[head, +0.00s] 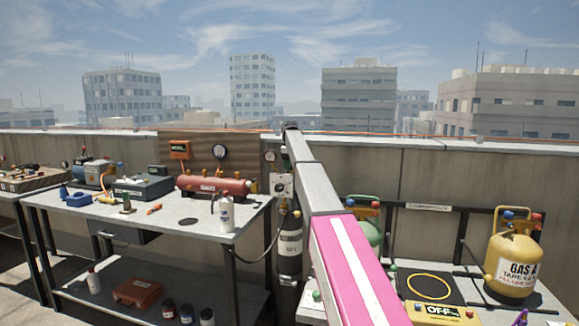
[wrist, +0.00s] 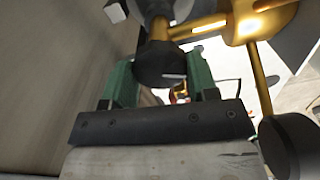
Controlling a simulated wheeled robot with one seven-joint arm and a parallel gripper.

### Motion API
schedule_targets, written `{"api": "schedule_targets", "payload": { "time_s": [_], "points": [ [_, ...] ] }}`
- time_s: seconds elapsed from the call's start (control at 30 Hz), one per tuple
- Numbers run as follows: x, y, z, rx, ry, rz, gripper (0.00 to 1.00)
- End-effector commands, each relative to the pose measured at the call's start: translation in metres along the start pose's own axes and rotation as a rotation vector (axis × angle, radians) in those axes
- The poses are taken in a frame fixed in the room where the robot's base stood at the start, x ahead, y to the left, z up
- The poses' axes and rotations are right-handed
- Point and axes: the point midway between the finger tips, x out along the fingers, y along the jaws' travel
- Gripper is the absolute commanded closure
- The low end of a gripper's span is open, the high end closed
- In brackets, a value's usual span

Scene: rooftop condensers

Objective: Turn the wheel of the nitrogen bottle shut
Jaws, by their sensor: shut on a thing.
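The nitrogen bottle (head: 290,262) is a dark grey upright cylinder with a pale label, standing at the right end of the workbench, partly behind my arm. In the wrist view its dark faceted wheel (wrist: 160,66) sits between the two green fingers of my gripper (wrist: 159,76), which is shut on it. Brass valve fittings (wrist: 262,22) lie beyond and to the right of the wheel. In the head view my arm hides the bottle's top, and the wheel and fingers cannot be made out there.
A gauge (head: 270,156) and hose hang beside the bottle. The workbench (head: 130,235) carries a red tank (head: 213,187) and a white bottle (head: 226,214). A yellow gas cylinder (head: 513,262) stands at right. A parapet wall (head: 480,170) runs behind. In the wrist view a black round part (wrist: 290,146) is close at right.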

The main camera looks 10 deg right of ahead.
Motion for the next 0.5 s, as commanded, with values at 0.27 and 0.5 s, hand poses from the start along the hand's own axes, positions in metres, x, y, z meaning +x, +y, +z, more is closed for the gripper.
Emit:
{"api": "schedule_targets", "payload": {
  "time_s": [0.27,0.5],
  "points": [
    [-0.0003,-0.0001,0.0000,0.177,0.000,-0.001,0.70],
    [-0.0003,0.0000,0.0000,0.259,0.000,-0.001,0.70]
  ]
}}
